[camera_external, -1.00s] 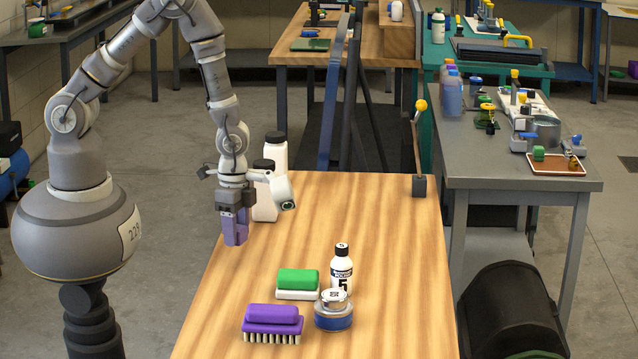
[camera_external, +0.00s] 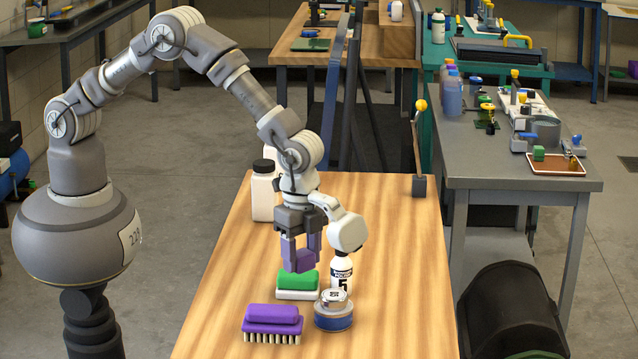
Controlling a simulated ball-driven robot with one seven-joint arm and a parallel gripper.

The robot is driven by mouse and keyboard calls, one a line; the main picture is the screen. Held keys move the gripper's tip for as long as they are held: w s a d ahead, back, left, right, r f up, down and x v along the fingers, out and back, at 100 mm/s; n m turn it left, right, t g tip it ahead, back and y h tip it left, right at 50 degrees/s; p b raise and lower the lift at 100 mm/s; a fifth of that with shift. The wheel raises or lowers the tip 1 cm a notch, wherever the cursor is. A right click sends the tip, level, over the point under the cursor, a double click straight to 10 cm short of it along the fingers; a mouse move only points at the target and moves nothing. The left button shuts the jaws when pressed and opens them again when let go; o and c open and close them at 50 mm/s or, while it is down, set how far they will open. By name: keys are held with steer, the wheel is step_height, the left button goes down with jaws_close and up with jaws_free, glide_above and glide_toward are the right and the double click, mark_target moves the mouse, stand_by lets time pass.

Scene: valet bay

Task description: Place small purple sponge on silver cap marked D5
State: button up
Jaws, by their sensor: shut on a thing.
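My gripper (camera_external: 299,246) is shut on the small purple sponge (camera_external: 298,259). It holds the sponge upright, just behind and above the green-topped sponge, left of the white bottle. The silver cap (camera_external: 334,296) is on top of a round blue-and-silver tin (camera_external: 333,316) on the wooden table, in front and to the right of my gripper. A dark mark shows on the cap, too small to read surely. Nothing rests on the cap.
A purple-handled brush (camera_external: 272,315) and a green-topped sponge with a white base (camera_external: 297,287) lie left of the tin. A white bottle marked 5 (camera_external: 341,273) stands close behind it. White black-capped bottles (camera_external: 263,195) stand farther back. The table's right side (camera_external: 400,270) is clear.

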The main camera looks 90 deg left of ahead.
steer(key=b, duration=0.1)
glide_above(334, 294)
steer(key=shift+f, duration=0.4)
steer(key=shift+d+f+b, duration=0.1)
steer(key=shift+f+b, duration=0.95)
steer(key=shift+f, duration=0.6)
steer(key=shift+f, duration=0.2)
steer(key=o, duration=1)
steer(key=shift+r, duration=0.1)
